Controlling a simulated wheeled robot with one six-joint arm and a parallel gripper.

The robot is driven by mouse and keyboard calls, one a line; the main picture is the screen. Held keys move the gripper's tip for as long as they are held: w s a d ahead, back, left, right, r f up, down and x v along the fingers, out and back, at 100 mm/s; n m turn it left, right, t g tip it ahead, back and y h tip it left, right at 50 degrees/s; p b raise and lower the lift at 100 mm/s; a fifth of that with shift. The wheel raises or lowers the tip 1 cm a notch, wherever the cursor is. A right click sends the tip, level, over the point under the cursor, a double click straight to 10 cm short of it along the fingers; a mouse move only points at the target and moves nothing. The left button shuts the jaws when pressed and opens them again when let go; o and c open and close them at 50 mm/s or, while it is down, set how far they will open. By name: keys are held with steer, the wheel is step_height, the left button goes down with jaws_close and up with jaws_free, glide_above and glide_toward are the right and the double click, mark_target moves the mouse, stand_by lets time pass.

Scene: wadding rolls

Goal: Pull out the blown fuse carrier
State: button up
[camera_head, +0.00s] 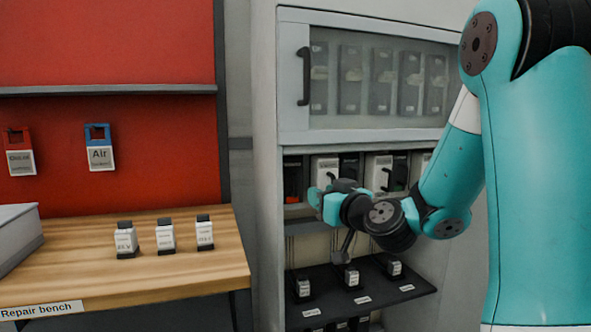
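A row of fuse carriers sits in the cabinet's middle opening. White labelled carriers show at the left (325,168) and centre (378,173), with dark ones between them and another partly hidden by my arm. The labels are too small to read, and I cannot tell which carrier is blown. The wrist covers part of the row.
Three small labelled blocks stand on a dark shelf (410,291) below the row. A glazed door (375,80) with a black handle is above. The wooden repair bench (190,270) at left holds three labelled blocks and a grey box (18,235). Red and blue tags hang behind.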

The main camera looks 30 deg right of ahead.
mark_target(297, 184)
steer(key=w+p, duration=0.7)
steer(key=w+d+p, duration=0.1)
steer(key=w+p, duration=0.2)
steer(key=p, duration=0.1)
steer(key=shift+w+r, duration=0.25)
steer(key=shift+w, duration=0.05)
steer(key=shift+w+d+f+p, duration=0.1)
steer(key=shift+w+f+p, duration=0.2)
steer(key=shift+w+p, duration=0.65)
